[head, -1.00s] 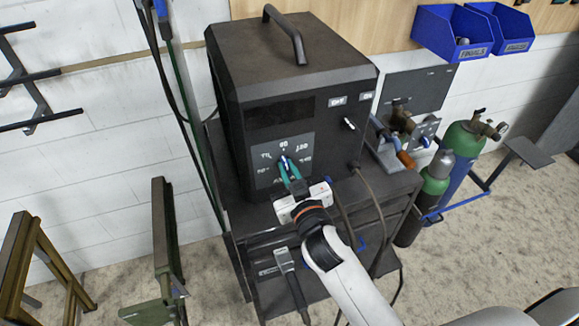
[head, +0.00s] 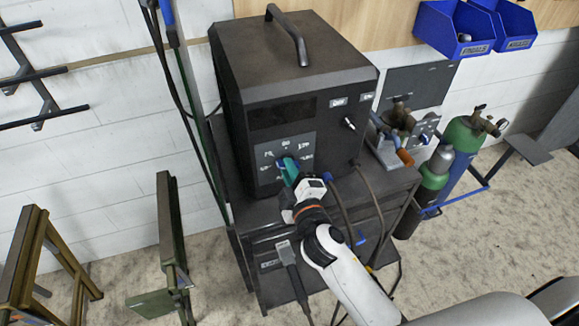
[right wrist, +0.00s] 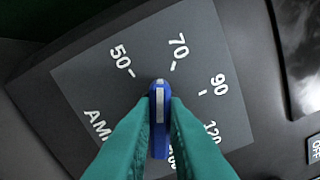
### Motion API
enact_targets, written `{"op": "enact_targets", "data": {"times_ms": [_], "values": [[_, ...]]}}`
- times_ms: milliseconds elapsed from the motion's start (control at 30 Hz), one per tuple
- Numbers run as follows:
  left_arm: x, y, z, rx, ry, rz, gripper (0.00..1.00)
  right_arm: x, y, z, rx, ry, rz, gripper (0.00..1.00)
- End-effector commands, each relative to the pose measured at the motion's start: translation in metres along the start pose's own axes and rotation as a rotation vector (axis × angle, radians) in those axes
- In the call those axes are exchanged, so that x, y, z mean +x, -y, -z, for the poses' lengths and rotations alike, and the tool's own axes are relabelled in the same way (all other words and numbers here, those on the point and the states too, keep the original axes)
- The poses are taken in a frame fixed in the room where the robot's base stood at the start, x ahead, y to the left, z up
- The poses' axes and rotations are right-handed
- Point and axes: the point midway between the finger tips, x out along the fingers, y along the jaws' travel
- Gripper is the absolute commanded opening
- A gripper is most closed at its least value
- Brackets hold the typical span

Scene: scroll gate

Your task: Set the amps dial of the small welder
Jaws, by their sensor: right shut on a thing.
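The small welder (head: 290,70) is a black box with a top handle, standing on a dark cart. Its amps dial is a blue knob (right wrist: 160,95) with a white pointer line, on a grey scale plate (right wrist: 95,75). My right gripper (head: 289,166) is shut on the knob with its teal fingers, one on each side, as the right wrist view (right wrist: 159,120) shows. The pointer lies between the 50 and 70 marks, closer to 70. The fingers hide the lower part of the scale. My left gripper is not in view.
The welder's power switch (head: 349,123) sits right of the dial. A cable (head: 371,205) hangs in front of the cart (head: 240,215). Green gas cylinders (head: 462,138) stand to the right, and blue bins (head: 455,28) hang on the wall.

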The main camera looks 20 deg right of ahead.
Motion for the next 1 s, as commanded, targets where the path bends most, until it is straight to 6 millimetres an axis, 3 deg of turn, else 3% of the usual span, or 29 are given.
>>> {"op": "enact_targets", "data": {"times_ms": [500, 1000], "values": [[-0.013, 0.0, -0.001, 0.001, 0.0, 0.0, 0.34, 0.0, -0.002, 0.0, -0.442, 0.001, -0.001, 0.0], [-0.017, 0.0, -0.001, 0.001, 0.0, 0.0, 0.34, 0.0, -0.004, 0.001, -0.616, 0.0, -0.001, 0.0]]}}
